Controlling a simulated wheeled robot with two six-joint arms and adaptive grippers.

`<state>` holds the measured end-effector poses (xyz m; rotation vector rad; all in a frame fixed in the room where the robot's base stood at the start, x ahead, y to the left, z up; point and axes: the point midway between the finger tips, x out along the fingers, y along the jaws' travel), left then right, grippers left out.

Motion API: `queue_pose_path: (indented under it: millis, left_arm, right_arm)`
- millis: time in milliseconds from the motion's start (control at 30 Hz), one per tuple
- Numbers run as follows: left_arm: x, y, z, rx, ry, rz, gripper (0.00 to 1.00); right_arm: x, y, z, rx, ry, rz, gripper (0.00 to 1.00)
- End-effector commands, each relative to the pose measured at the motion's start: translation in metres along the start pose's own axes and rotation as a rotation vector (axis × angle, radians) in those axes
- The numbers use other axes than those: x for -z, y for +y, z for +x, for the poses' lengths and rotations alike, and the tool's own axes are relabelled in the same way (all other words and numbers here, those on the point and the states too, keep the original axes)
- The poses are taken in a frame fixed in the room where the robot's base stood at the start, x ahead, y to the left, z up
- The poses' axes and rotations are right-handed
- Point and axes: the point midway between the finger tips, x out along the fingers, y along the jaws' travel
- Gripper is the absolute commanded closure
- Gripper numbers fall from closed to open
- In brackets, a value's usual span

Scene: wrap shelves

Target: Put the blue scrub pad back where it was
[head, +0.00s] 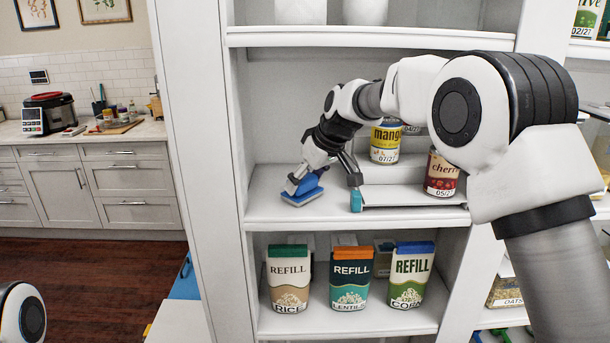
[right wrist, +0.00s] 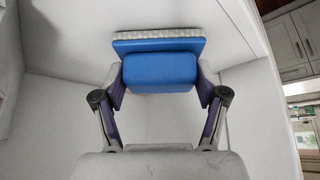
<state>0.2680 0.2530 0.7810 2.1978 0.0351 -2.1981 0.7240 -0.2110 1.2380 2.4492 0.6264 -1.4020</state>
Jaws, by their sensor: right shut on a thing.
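The blue scrub pad (head: 302,196) is at the left part of the middle shelf (head: 275,212), near its front edge. It has a blue grip block and a pale scrubbing face. My right gripper (head: 306,184) reaches in from the right and is shut on it. In the right wrist view the scrub pad (right wrist: 160,70) sits between the two fingers of my right gripper (right wrist: 160,85), its pale face pointing away from the palm. In the head view the pad is at or just above the shelf; I cannot tell if it touches. My left gripper is not in view.
A mango can (head: 385,142) and a cherry can (head: 441,174) stand right of the pad, by a low riser (head: 400,195). Refill packs of rice (head: 289,279), lentils (head: 350,277) and corn (head: 411,275) stand on the shelf below. The middle shelf's far left is clear.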

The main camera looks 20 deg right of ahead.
Motion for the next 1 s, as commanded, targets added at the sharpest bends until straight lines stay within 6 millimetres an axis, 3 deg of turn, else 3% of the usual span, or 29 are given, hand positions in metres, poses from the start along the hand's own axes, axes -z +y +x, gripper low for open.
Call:
queue_pose_path:
  millis: [267,300,333,767,1000]
  left_arm:
    - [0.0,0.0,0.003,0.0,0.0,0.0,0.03]
    - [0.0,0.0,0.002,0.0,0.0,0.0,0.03]
    - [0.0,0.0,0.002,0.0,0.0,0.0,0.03]
    - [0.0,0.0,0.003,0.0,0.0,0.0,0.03]
    - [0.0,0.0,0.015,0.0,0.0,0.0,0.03]
  right_arm:
    - [-0.002,0.0,0.003,0.0,0.001,0.0,0.63]
    - [-0.001,0.0,0.002,0.0,0.001,0.0,0.14]
    - [-0.001,0.0,0.002,0.0,0.001,0.0,0.03]
    - [0.0,0.0,-0.005,-0.001,0.002,0.0,0.03]
    - [0.0,0.0,-0.051,-0.002,0.004,-0.001,0.03]
